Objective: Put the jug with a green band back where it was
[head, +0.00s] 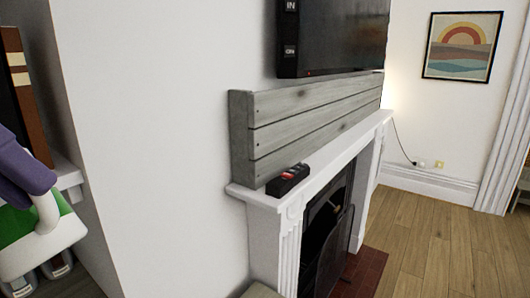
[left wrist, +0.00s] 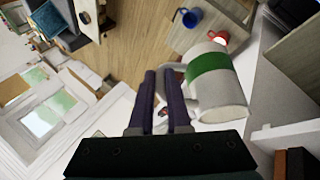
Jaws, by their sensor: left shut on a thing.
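The white jug with a green band (head: 38,248) is at the lower left edge of the head view, partly cut off by the frame. It also shows in the left wrist view (left wrist: 220,97), just right of the fingers. My left gripper (head: 38,190) has purple fingers, shut on the jug's handle. The fingers also show in the left wrist view (left wrist: 164,85). The jug is held up beside a white shelf edge (head: 68,177); whether it touches anything is unclear. My right gripper is not in view.
Brown books (head: 30,95) stand on the left shelf. A white mantel (head: 240,190) carries a small black box with red parts (head: 288,179). A white wall lies between them. The left wrist view shows a blue mug (left wrist: 189,17) and a red object (left wrist: 218,38) on a wooden surface.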

